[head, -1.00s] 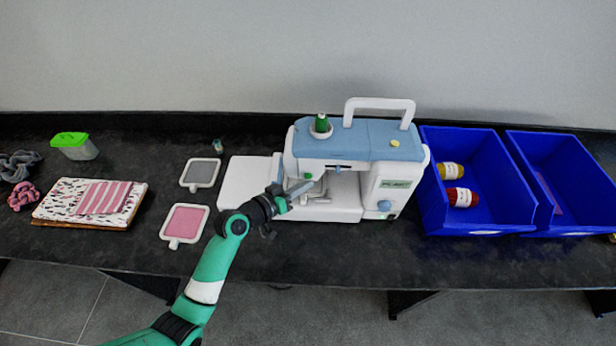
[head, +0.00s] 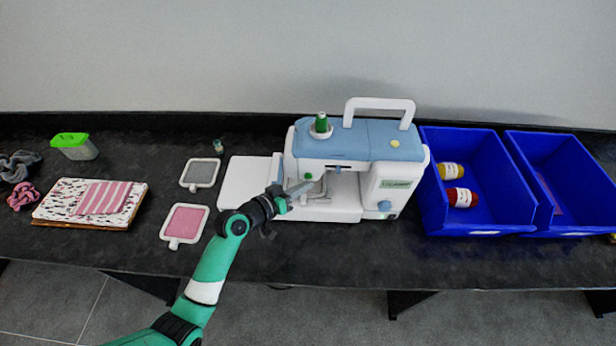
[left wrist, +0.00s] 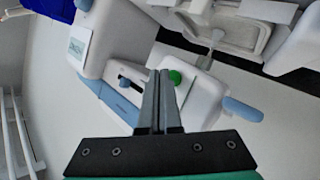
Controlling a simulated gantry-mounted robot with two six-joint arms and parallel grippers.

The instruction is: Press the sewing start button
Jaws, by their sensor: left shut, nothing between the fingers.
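The white and blue sewing machine (head: 358,150) stands upright on the dark table, right of centre. A green round button (head: 308,176) sits on the front of its left end; it also shows in the left wrist view (left wrist: 175,77). My left gripper (head: 303,187) is shut and empty, its fingertips at the machine's left end close to the green button. In the left wrist view the closed fingers (left wrist: 157,78) reach up just left of the button. I cannot tell whether they touch it. My right gripper is not in view.
Two blue bins (head: 437,205) (head: 585,231) stand right of the machine, the nearer one holding yellow and red spools. A pink framed pad (head: 185,222), a grey one (head: 200,172) and folded fabric (head: 120,213) lie to the left. The table front is clear.

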